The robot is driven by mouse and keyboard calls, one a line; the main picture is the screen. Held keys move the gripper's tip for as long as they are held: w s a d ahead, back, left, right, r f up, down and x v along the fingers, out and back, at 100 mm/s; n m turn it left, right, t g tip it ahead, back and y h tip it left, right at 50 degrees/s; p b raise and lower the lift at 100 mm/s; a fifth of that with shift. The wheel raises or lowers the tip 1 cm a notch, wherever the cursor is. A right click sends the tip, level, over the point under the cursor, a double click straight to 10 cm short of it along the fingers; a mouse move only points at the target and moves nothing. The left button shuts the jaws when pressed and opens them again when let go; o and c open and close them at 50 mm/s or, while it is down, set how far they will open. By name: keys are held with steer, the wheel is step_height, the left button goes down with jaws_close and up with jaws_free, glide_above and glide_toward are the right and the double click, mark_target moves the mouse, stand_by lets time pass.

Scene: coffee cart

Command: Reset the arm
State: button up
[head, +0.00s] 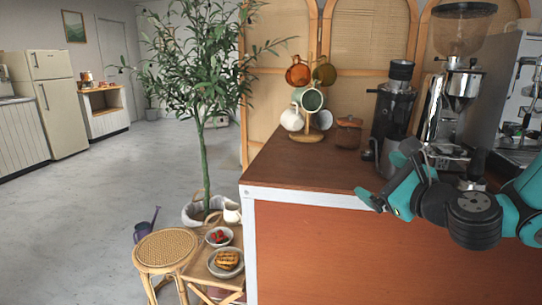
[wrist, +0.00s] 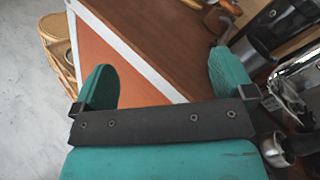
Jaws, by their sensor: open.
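My gripper (head: 378,194) is teal with dark parts. In the head view it is at the right, at the front edge of the wooden counter (head: 310,172), pointing left. In the wrist view my gripper (wrist: 160,85) has its two teal fingers wide apart with nothing between them. The counter's corner and white edge strip (wrist: 130,42) show beyond and between the fingers. My arm comes in from the right edge of the head view.
A coffee grinder (head: 395,105) and a larger hopper grinder (head: 462,85) stand behind my gripper. A mug tree (head: 307,137) and a brown pot (head: 348,133) are farther back. A stool (head: 166,250) and a potted tree (head: 204,165) stand left. The counter's front left is clear.

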steer(key=s+a+f+n+g+y, duration=0.1)
steer(key=s+a+n+g+y, duration=0.3)
steer(key=s+a+n+g, duration=1.1)
steer(key=s+d+f+n+h, duration=0.1)
steer(key=s+d+n+h, duration=0.2)
steer(key=s+n, duration=0.4)
steer(key=s+d+f+n+h, duration=0.1)
steer(key=s+d+n+h, duration=0.15)
steer(key=s+n, duration=0.45)
step_height(320, 180, up, 14)
steer(key=w+n+g+p, duration=0.1)
steer(key=n+p, duration=0.1)
steer(key=p, duration=1.1)
steer(key=shift+w+d+f+n, duration=0.2)
steer(key=shift+w+n, duration=0.05)
steer(key=shift+n, duration=0.15)
steer(key=shift+h, duration=0.25)
